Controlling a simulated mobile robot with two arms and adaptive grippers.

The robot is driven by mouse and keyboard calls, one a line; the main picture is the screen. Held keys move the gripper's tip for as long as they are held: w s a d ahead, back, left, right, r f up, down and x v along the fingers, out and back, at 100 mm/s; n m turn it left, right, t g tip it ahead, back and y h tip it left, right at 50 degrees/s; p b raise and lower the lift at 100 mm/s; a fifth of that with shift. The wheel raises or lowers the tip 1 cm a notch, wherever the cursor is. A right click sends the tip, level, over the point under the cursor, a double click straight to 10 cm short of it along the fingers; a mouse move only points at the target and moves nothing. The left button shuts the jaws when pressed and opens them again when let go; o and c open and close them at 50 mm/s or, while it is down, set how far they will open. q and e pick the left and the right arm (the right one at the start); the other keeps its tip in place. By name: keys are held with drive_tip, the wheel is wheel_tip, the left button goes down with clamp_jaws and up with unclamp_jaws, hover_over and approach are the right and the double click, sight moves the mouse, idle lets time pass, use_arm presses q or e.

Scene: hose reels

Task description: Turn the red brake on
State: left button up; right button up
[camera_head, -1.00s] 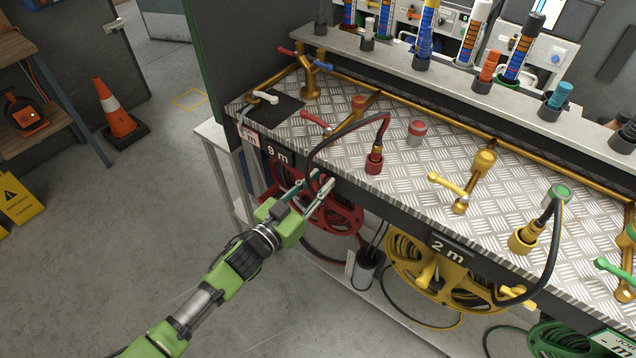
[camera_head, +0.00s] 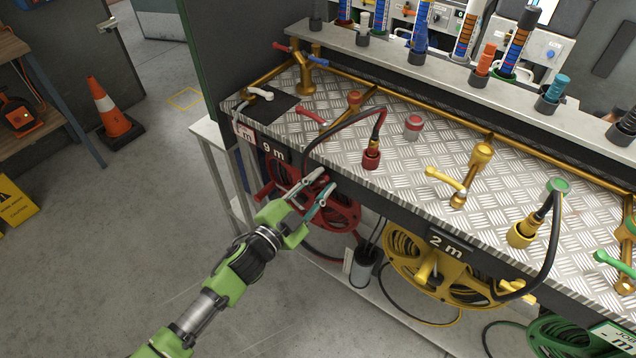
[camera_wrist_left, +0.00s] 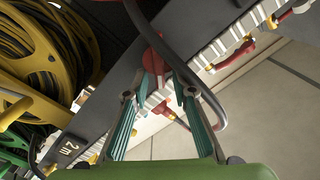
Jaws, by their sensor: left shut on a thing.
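The red hose reel (camera_head: 338,214) hangs under the front edge of the metal bench. My left gripper (camera_head: 325,182) is at the upper part of this reel, just below the bench edge. In the left wrist view, a red lever-like piece, which looks like the red brake (camera_wrist_left: 153,48), stands between the fingertips of my left gripper (camera_wrist_left: 165,78). The gripper is shut on it, with its two teal-padded fingers on either side. In the head view the brake is hidden by the fingers. A dark hose passes close to the fingers in the wrist view. My right gripper is not in view.
The diamond-plate bench (camera_head: 400,165) carries a red hose coupling (camera_head: 371,158), a red valve handle (camera_head: 311,115) and brass pipes. A yellow reel (camera_head: 405,262) hangs to the right of the red one. An orange cone (camera_head: 108,108) stands at left. The floor in front is clear.

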use_arm(q)
drive_tip(key=m+b, duration=0.1)
drive_tip(key=m, duration=0.1)
drive_tip(key=f+m, duration=0.1)
drive_tip(key=m, duration=0.2)
drive_tip(key=shift+s+d+f+m+b, duration=0.2)
drive_tip(key=shift+m+b, duration=0.1)
drive_tip(key=shift+b, duration=0.1)
drive_tip(key=shift+f+m+b, duration=0.15)
drive_tip(key=shift+m+b, duration=0.2)
drive_tip(key=shift+m, duration=0.7)
drive_tip(key=shift+f+m+b, duration=0.15)
drive_tip(key=shift+m+b, duration=0.2)
drive_tip(key=shift+m, duration=0.7)
drive_tip(key=o, duration=1)
drive_tip(key=shift+o, duration=0.2)
drive_tip(key=shift+r, duration=0.1)
drive_tip(key=v, duration=1.2)
